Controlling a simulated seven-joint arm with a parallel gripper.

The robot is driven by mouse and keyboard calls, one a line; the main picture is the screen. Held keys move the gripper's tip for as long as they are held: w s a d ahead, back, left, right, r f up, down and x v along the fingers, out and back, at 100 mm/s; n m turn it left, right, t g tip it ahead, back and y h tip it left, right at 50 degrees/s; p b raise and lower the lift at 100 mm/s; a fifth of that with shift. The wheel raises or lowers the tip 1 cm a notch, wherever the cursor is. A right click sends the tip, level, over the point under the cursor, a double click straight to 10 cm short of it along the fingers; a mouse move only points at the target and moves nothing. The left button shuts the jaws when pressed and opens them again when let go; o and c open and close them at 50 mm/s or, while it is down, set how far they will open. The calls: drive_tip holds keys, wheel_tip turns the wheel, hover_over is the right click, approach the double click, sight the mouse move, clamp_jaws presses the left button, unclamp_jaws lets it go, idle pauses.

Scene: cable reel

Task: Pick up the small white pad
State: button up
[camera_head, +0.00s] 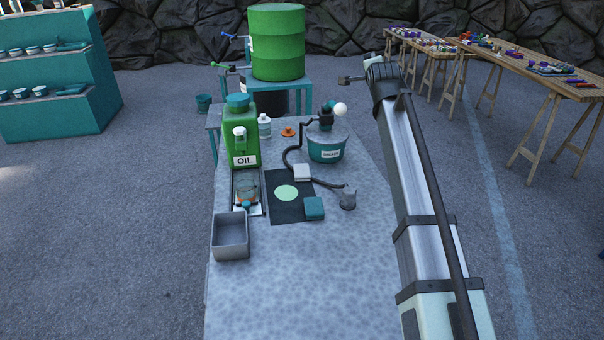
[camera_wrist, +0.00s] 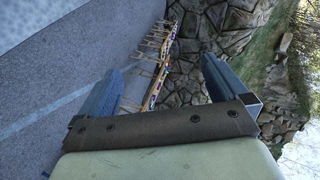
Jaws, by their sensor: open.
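The small white pad (camera_head: 302,172) lies at the upper right edge of a dark mat (camera_head: 285,215) on the grey worktable, with a dark hose running close by it. A teal pad (camera_head: 314,208) lies on the mat's lower right, and a pale green disc (camera_head: 286,193) marks its middle. My gripper (camera_wrist: 163,65) is open and empty in the wrist view, its two blue-grey fingers well apart. In the head view it is raised beyond the table's right side, away from the pad. The wrist view does not show the pad.
The table's near part is clear. Trestle tables (camera_head: 540,75) stand far right.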

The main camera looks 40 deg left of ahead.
drive_tip(key=s+a+r+m, duration=0.1)
drive_tip(key=s+a+r, duration=0.1)
drive_tip(key=a, duration=0.4)
drive_tip(key=m+g+h, duration=0.1)
drive_tip(key=g+h, duration=0.6)
drive_tip(key=g, duration=0.6)
hover_over(302, 170)
wheel_tip(302, 170, down, 23)
drive_tip(key=f, duration=0.7)
drive_tip(key=shift+w+d+f, duration=0.1)
drive_tip(key=shift+w, duration=0.25)
drive_tip(key=shift+s+f, duration=0.15)
drive_tip(key=shift+f, duration=1.15)
drive_tip(key=shift+s+f, duration=0.1)
drive_tip(key=shift+f, duration=1.15)
drive_tip(key=c, duration=0.8)
